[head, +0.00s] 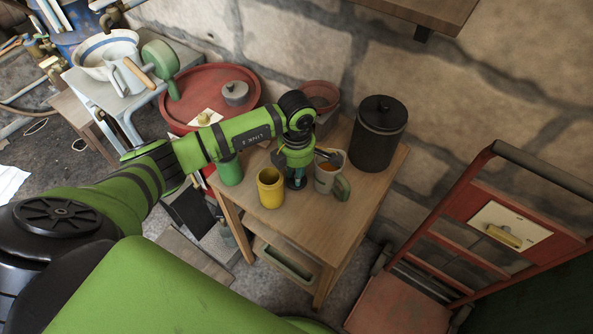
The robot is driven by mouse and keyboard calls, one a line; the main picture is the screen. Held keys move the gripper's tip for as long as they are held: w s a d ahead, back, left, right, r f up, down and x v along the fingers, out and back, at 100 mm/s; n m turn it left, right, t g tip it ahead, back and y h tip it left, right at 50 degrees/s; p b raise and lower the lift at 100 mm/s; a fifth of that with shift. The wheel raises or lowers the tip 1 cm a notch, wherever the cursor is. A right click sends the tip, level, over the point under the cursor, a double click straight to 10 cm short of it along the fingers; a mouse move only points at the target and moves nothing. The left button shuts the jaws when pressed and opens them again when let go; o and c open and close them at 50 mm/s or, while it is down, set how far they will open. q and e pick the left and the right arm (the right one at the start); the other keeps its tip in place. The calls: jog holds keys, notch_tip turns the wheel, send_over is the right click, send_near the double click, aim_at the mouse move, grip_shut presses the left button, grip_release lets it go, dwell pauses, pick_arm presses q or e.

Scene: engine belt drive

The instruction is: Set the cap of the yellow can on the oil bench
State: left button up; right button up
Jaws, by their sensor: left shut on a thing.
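The yellow can (270,188) stands upright on the wooden oil bench (322,222), and its top looks open, with no cap on it. My left gripper (296,180) points down over the bench, just right of the yellow can and left of a grey mug. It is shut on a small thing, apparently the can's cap. The gripper hides most of that thing, and I cannot tell whether it touches the bench top. My right gripper is not in view.
The grey mug (325,180) with a green handle is close beside the gripper. A green can (230,170) and a black lidded canister (379,134) also stand on the bench. Bare bench top lies in front. A red cart (465,235) stands at the right.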

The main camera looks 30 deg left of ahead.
pick_arm(q)
jog(key=o, duration=0.8)
jog(key=shift+r+p, duration=0.3)
jog(key=shift+p, duration=0.05)
jog(key=shift+r+b, duration=1.25)
jog(key=shift+r, duration=4.65)
